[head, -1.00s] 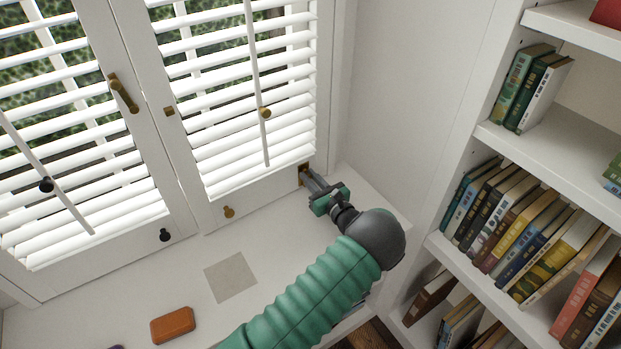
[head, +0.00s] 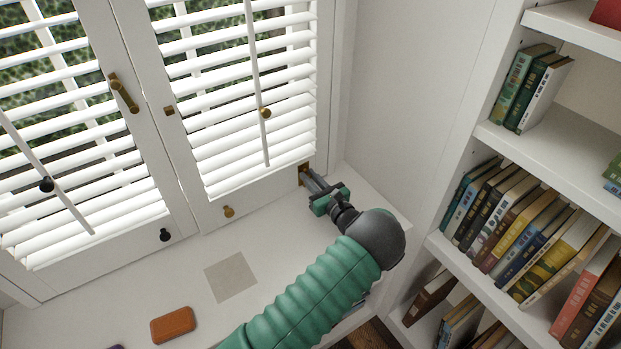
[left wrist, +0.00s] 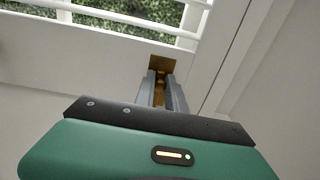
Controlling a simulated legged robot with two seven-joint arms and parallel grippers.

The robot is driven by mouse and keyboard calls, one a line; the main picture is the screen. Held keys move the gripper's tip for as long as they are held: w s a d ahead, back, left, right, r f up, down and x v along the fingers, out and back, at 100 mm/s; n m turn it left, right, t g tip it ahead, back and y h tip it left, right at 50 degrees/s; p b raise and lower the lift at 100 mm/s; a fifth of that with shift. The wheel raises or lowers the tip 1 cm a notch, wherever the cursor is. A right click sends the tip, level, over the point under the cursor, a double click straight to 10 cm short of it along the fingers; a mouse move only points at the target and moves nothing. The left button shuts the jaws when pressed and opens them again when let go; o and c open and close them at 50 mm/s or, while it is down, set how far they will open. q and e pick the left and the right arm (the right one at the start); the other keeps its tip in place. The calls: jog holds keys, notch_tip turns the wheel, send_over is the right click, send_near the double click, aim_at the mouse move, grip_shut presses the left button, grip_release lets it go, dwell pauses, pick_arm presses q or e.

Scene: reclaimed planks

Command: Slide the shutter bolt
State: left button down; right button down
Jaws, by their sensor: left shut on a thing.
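The shutter bolt (left wrist: 161,78) is a small brass fitting at the lower right corner of the right shutter (head: 265,192). In the head view its brass plate (head: 303,171) shows just past my fingertips. My left gripper (head: 310,179) reaches it from the lower right, and its fingers are shut on the bolt. In the left wrist view the two grey fingers (left wrist: 162,90) stand on either side of the brass part, below its plate. The fingers hide part of the bolt, so how far it is slid cannot be told. My right gripper is not in view.
The white sill (head: 290,240) holds a beige square (head: 231,276) and an orange box (head: 173,325). Brass and black knobs (head: 228,211) sit along the shutters' bottom rails. A bookcase (head: 470,126) with several books stands close at the right.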

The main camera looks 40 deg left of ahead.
pick_arm(q)
jog(key=shift+s+f, duration=0.1)
jog(key=shift+f, duration=0.1)
jog(key=shift+f+b, duration=0.45)
jog(key=shift+f, duration=0.5)
jog(key=shift+d, duration=0.1)
jog(key=c, duration=1.7)
grip_release()
jog(key=shift+o, duration=0.6)
jog(key=shift+r, duration=0.1)
jog(key=shift+d, duration=0.1)
